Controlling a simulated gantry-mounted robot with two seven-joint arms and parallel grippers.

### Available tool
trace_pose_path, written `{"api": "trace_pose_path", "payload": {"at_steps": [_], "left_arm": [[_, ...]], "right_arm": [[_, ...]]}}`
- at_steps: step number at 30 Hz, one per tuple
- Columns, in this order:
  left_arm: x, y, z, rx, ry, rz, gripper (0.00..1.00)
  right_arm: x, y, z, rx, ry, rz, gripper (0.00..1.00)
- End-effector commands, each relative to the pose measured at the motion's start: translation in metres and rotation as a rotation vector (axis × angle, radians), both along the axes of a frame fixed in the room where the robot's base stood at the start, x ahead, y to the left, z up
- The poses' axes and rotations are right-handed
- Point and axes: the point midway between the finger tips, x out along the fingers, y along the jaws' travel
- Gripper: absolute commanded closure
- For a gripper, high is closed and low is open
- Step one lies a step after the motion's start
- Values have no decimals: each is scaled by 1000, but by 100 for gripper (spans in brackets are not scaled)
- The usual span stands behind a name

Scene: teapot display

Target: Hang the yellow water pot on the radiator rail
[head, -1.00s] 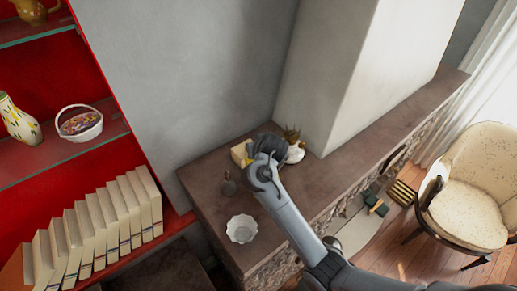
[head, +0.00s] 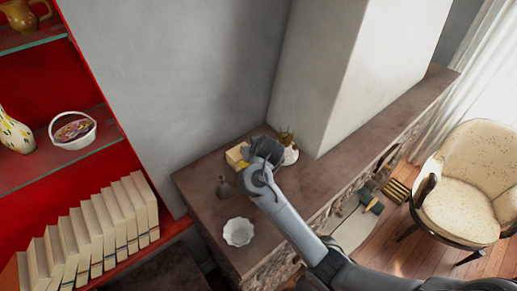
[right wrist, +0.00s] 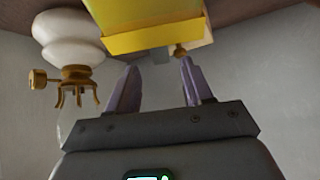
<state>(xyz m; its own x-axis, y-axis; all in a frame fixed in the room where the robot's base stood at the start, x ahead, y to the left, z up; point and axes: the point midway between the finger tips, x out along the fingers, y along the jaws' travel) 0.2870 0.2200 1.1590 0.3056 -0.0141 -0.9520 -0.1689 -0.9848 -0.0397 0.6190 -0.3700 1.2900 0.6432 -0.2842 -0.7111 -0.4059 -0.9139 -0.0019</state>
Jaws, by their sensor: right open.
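The yellow box-shaped water pot (head: 237,155) stands on the stone ledge by the grey wall; it fills the top of the right wrist view (right wrist: 160,35). My right gripper (head: 262,152) is right beside it in the head view, and partly covers it. In the right wrist view my right gripper (right wrist: 159,65) is open, its two purple fingers pointing at the pot with nothing held between them. I cannot tell whether a fingertip touches the pot. No radiator rail can be made out. My left gripper is not in view.
A white lamp with brass fittings (right wrist: 75,50) stands close beside the gripper. A small dark vase (head: 224,187) and a white bowl (head: 238,231) stand on the ledge (head: 205,205). A red bookshelf (head: 95,185) is at left, a chair (head: 465,200) at right.

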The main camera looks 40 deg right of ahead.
Motion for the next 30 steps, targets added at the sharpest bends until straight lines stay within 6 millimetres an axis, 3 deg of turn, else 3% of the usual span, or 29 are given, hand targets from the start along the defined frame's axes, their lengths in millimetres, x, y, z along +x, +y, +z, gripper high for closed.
{"api": "trace_pose_path", "payload": {"at_steps": [3, 14, 30], "left_arm": [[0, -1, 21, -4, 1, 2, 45], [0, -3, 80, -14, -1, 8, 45], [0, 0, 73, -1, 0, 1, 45]], "right_arm": [[-13, 4, 22, -6, -1, 1, 50], [-53, 23, 67, -3, 1, 4, 50], [-66, 29, 76, 0, -3, 4, 50]]}}
